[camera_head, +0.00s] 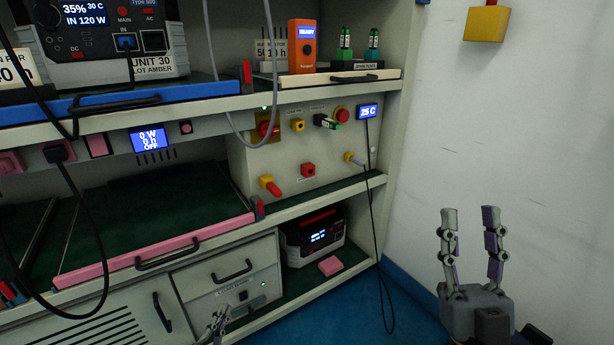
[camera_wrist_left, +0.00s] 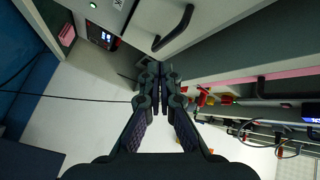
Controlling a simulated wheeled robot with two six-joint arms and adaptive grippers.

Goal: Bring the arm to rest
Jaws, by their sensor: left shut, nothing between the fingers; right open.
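My left gripper (camera_head: 217,322) shows at the bottom of the head view, low in front of the cabinet below the shelves. In the left wrist view my left gripper (camera_wrist_left: 158,77) is shut, its fingertips together with nothing between them. My right gripper (camera_head: 468,222) stands at the lower right of the head view, fingers pointing up. It is open and empty, in front of the white wall and apart from the rack.
The rack has a blue-edged tray (camera_head: 150,95) above and a pink-edged tray (camera_head: 160,250) below. A control panel (camera_head: 325,150) has knobs and a hanging black cable (camera_head: 373,220). A black power unit (camera_head: 314,240) sits on the low shelf. Blue floor (camera_head: 340,315) is clear at the right.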

